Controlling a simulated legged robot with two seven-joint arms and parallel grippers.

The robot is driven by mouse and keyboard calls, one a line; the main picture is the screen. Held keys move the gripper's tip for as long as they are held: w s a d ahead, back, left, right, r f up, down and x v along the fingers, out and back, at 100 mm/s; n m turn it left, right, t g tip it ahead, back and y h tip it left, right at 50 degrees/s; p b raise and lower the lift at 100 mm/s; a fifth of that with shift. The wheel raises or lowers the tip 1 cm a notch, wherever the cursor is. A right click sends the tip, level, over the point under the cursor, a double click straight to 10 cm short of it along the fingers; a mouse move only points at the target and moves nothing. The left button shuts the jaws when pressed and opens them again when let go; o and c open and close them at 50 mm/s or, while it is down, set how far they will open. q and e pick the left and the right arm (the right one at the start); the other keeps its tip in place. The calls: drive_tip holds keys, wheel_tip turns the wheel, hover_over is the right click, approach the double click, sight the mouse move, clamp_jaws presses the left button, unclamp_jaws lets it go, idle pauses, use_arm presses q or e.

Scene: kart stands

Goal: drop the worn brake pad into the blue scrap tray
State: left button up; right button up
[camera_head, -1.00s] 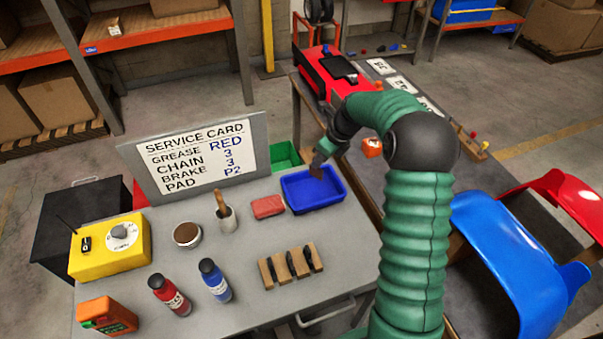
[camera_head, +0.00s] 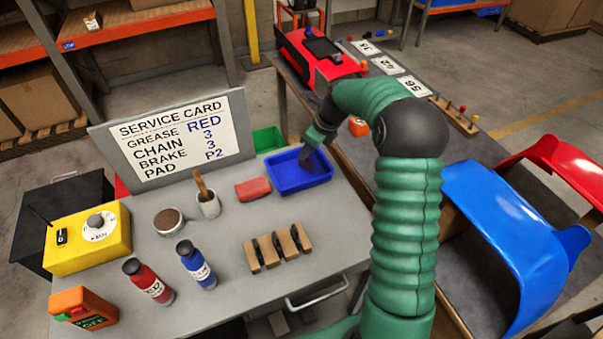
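The blue scrap tray (camera_head: 287,184) sits at the far right of the grey bench, beside the red block. My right gripper (camera_head: 307,162) points down at the tray's back part, at or just above its rim. Its fingers are small and dark here, so I cannot tell whether they are open or shut. I cannot make out the worn brake pad in or under the fingers. Several dark pads stand in a wooden rack (camera_head: 279,250) at the front of the bench. My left gripper is not in view.
The service card (camera_head: 180,143) stands at the back of the bench. A red block (camera_head: 253,189), a cup with a brush (camera_head: 209,204), a tin (camera_head: 169,222), red and blue bottles and a yellow box (camera_head: 88,240) stand left of the tray. A green bin (camera_head: 268,140) is behind.

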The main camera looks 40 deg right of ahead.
drive_tip(key=shift+o, duration=1.1)
drive_tip(key=shift+w+a, duration=0.1)
drive_tip(key=shift+a, duration=0.2)
drive_tip(key=shift+w+a+r, duration=0.1)
drive_tip(key=shift+a+r, duration=0.05)
drive_tip(key=shift+a, duration=0.2)
drive_tip(key=v, duration=0.2)
drive_tip(key=d+v, duration=0.1)
drive_tip(key=v, duration=0.1)
drive_tip(key=shift+r, duration=0.35)
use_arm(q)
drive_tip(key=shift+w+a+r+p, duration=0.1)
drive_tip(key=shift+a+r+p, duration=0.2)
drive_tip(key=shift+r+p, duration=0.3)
use_arm(e)
drive_tip(key=v, duration=1.2)
drive_tip(key=shift+a, duration=0.4)
